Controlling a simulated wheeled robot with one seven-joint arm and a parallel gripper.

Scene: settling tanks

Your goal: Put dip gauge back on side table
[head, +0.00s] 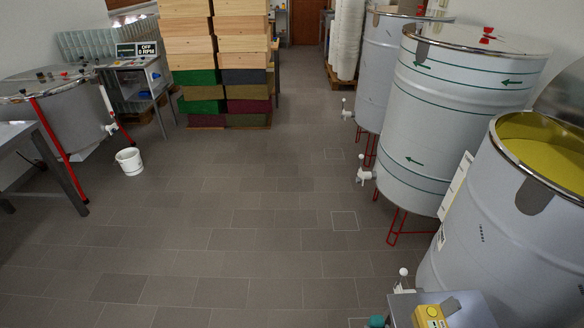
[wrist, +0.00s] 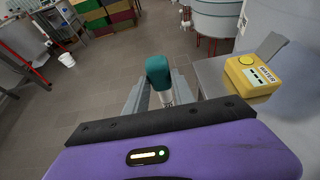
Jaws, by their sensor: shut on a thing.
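My gripper (wrist: 158,92) is shut on the dip gauge (wrist: 159,72), which shows a teal grip and a pale, shiny part below it between the fingers. The rest of the gauge is hidden by the fingers and the purple wrist housing. In the head view a teal bit of the gauge (head: 377,321) shows at the bottom edge. The grey side table (head: 403,305) stands at the bottom right, and in the wrist view its top (wrist: 214,80) lies right of the gauge. I cannot tell whether the gauge touches the table.
A yellow box (head: 430,316) sits on the side table. An open tank of yellow liquid (head: 500,235) stands beside it, with closed tanks (head: 450,120) behind. A white bucket (head: 129,161) and an extractor drum (head: 50,105) are at left, stacked boxes (head: 215,60) behind. The middle floor is clear.

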